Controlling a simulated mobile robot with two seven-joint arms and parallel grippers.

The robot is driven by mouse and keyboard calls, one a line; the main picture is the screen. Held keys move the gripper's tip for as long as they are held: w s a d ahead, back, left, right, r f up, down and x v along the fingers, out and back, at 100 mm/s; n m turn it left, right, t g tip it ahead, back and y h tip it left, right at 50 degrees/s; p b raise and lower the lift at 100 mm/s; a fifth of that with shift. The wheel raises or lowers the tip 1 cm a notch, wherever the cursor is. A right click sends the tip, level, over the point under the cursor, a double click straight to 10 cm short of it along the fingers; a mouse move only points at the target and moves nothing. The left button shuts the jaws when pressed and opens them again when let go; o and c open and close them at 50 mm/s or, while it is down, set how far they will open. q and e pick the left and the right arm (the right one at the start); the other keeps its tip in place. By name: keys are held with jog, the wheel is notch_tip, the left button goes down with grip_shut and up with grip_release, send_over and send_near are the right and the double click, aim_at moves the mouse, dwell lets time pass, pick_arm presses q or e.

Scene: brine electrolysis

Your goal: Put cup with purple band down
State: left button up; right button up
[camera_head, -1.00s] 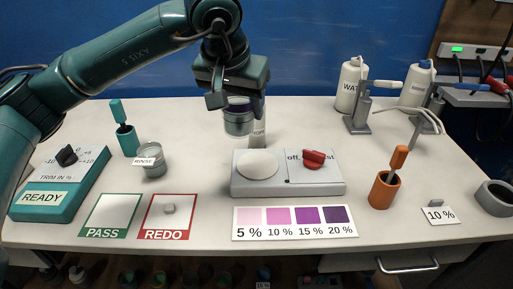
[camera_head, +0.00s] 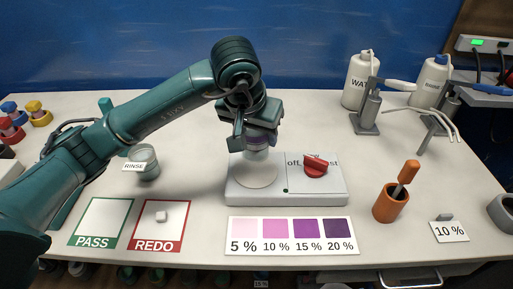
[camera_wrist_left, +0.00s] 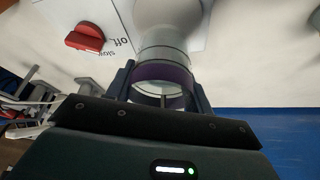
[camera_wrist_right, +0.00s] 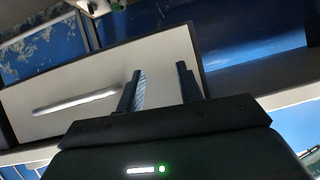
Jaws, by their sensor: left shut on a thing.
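My left gripper (camera_head: 258,128) is shut on the cup with the purple band (camera_head: 260,141). It holds the cup upright, just above or at the far part of the round pale plate (camera_head: 257,174) on the stirrer (camera_head: 286,200). I cannot tell whether the cup touches anything. In the left wrist view the cup (camera_wrist_left: 164,72) sits between both fingers, its purple band level with them. The gripper hides the cup's upper part in the head view. My right gripper (camera_wrist_right: 158,85) shows only in its own wrist view, fingers apart and nothing between them.
A red knob (camera_head: 316,167) is on the stirrer, right of the plate. A colour card (camera_head: 292,236) lies in front. The RINSE cup (camera_head: 146,163), PASS mat (camera_head: 101,243) and REDO mat (camera_head: 159,246) are to the left. An orange holder (camera_head: 391,203) stands right.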

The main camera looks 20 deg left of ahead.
aim_at(257, 151)
pick_arm(q)
notch_tip(257, 151, down, 5)
jog(key=shift+r, duration=0.15)
jog(key=shift+f, duration=0.4)
jog(key=o, duration=1.2)
jog(key=shift+r, duration=0.1)
